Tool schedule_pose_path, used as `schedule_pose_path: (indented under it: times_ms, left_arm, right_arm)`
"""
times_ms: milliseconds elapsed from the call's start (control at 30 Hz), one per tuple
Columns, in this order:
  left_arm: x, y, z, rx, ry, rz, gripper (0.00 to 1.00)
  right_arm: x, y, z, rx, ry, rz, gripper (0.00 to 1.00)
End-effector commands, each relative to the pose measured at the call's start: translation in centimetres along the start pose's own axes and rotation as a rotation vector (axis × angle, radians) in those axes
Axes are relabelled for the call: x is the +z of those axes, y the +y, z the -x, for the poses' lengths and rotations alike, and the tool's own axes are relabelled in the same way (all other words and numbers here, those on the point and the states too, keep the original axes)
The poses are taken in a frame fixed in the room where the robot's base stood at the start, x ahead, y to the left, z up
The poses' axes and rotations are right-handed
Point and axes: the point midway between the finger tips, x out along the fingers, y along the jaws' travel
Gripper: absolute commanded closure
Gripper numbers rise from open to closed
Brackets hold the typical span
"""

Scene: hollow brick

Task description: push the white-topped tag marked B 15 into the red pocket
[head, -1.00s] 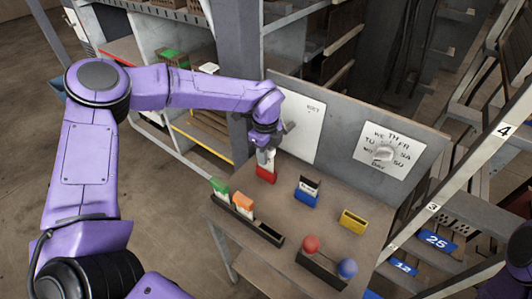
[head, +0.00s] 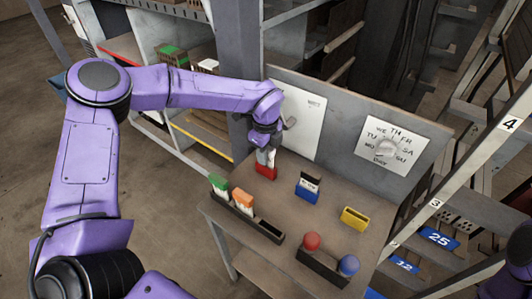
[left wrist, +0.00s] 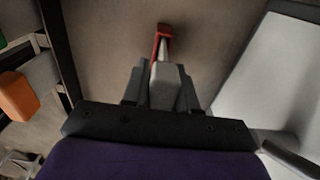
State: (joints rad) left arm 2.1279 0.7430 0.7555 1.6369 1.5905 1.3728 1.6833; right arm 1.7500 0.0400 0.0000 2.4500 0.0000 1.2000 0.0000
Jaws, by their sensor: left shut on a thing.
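My left gripper (head: 266,156) is shut on the white-topped tag, directly above the red pocket (head: 265,173) near the back left of the grey table. In the left wrist view, the pale tag (left wrist: 159,50) reaches from the gripper (left wrist: 160,75) into the mouth of the red pocket (left wrist: 163,31). The tag is upright, with its lower part hidden in the pocket. The fingers hide much of its top, and its marking cannot be read. How deep it sits is hard to tell. My right gripper is not in view.
A black rack (head: 268,231) holds a green-topped tag (head: 218,184) and an orange-topped tag (head: 243,200). A blue pocket (head: 306,194) holds a dark-topped tag. A yellow pocket (head: 354,217) looks empty. Red and blue balls sit at the front. A grey panel (head: 345,109) stands behind.

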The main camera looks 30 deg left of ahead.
Motion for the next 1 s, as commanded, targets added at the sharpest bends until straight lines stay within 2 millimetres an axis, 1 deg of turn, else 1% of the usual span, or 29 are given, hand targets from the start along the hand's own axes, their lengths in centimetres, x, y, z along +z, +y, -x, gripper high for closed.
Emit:
schedule_pose_path:
  times_ms: [633, 667, 700, 733, 767, 1000]
  left_arm:
    - [0.0, 0.0, -1.2, 0.000, 0.000, 0.000, 1.00]
    - [0.0, 0.0, -1.2, -0.001, 0.000, 0.000, 0.70]
    - [0.0, 0.0, -1.2, -0.001, 0.000, 0.000, 0.56]
    - [0.0, 0.0, -1.1, -0.001, 0.000, 0.000, 0.47]
    - [0.0, 0.0, -1.1, -0.001, 0.000, 0.000, 0.43]
    - [0.0, 0.0, -1.1, 0.000, 0.000, 0.000, 0.43]
  right_arm:
    - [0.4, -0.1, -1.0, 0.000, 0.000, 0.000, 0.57]
    - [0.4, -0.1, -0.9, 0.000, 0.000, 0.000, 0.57]
    - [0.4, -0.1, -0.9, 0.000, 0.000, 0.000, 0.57]
    - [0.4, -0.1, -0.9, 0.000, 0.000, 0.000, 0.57]
    - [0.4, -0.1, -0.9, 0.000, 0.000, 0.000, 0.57]
    - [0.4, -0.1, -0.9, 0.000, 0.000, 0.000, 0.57]
